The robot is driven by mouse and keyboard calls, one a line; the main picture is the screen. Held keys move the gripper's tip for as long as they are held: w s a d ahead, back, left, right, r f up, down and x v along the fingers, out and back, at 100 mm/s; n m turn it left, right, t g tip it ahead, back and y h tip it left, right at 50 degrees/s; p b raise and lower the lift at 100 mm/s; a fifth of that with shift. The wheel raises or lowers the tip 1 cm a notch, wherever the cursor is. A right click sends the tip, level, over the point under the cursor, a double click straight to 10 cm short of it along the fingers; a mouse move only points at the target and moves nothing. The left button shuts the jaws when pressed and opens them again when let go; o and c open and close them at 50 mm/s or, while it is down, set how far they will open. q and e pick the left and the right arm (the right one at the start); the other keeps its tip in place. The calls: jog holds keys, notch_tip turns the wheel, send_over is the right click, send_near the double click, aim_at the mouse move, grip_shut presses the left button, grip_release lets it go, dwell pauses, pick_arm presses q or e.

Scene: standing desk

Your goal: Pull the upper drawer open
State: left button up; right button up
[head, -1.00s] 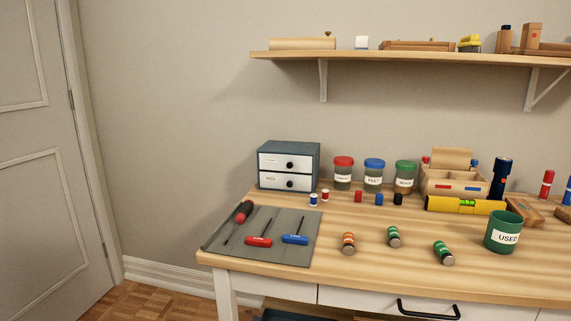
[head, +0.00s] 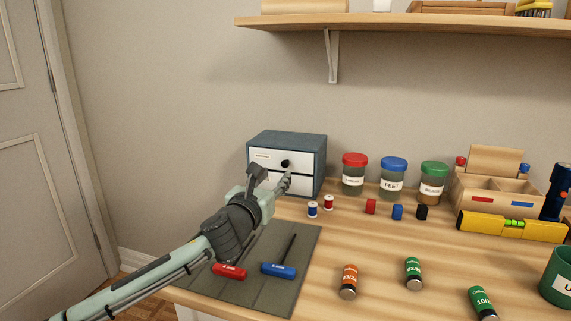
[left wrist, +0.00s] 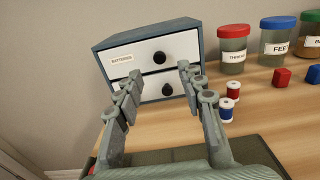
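A small blue-grey cabinet (head: 310,145) with two white drawers stands at the back left of the desk. The upper drawer (head: 268,157) is shut, with a round black knob (head: 285,163) and a label that reads "BATTERIES" in the left wrist view. The lower drawer (left wrist: 153,88) is also shut and has its own black knob (left wrist: 167,89). My left gripper (head: 272,178) is open and empty in front of the cabinet. In the left wrist view its fingers (left wrist: 155,85) are spread wide, with the upper knob (left wrist: 160,58) beyond and above them, apart. My right gripper is not in view.
Two thread spools (head: 320,205) stand right of the cabinet. Lidded jars (head: 394,178) stand farther right. A grey mat (head: 300,250) with T-handle tools (head: 278,270) lies below my left arm. Several batteries (head: 349,282) stand or lie at the front. A shelf (head: 420,27) hangs above.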

aim_at(284, 164)
pick_arm(q)
jog(key=x, duration=0.7)
jog(key=shift+w, duration=0.1)
grip_shut()
dwell(0.3)
